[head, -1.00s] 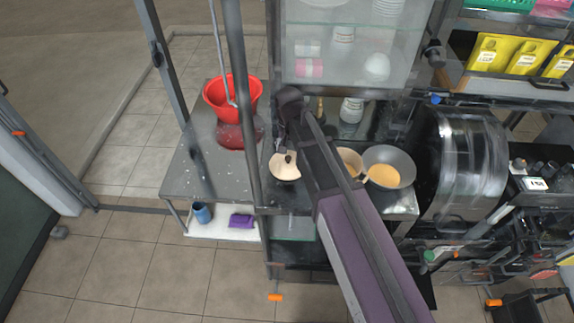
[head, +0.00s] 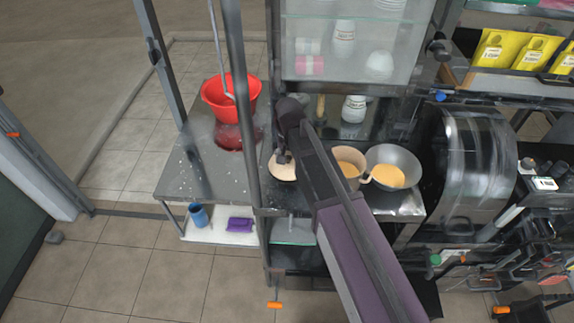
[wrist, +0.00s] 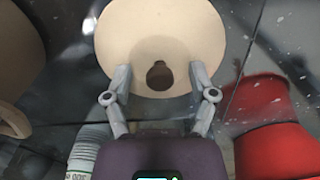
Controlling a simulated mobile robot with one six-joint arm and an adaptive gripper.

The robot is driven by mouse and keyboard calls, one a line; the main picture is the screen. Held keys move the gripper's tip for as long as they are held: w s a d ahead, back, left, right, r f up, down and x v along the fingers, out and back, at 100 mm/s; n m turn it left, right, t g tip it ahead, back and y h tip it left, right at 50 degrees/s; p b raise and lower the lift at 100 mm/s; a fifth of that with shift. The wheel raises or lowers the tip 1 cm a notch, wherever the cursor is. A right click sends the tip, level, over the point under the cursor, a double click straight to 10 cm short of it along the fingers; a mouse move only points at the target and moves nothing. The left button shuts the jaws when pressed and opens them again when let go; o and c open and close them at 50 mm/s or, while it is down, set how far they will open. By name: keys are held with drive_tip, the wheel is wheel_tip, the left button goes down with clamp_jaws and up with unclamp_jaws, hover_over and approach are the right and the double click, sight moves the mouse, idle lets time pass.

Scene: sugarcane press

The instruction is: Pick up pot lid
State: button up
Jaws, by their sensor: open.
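The pot lid is a round cream disc (wrist: 160,30) with a dark brown knob (wrist: 159,75) near its lower edge in the wrist view. In the head view the lid (head: 284,172) is partly hidden behind my gripper and arm, on the dark counter. My gripper (wrist: 160,70) is open and empty, with one finger on each side of the knob and a gap to it. In the head view my gripper (head: 283,158) is over the lid; its height above the knob is hard to tell.
A red bucket (head: 218,100) stands on the metal table left of the lid. A tan pot (head: 350,165) and a grey bowl (head: 393,163) with yellow contents stand to the right. A glass cabinet (head: 350,40) hangs behind, and a vertical post (head: 240,90) stands close on the left.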

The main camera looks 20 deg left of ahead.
idle(0.3)
clamp_jaws()
drive_tip(key=shift+r, duration=0.15)
idle(0.3)
wheel_tip(320, 180, up, 10)
drive_tip(key=p, duration=1)
idle(0.7)
wheel_tip(320, 180, up, 6)
drive_tip(key=m+p, duration=0.1)
drive_tip(key=p, duration=0.5)
drive_tip(key=shift+a+r+p, duration=0.15)
drive_tip(key=shift+a+p, duration=0.05)
drive_tip(key=shift+p, duration=0.15)
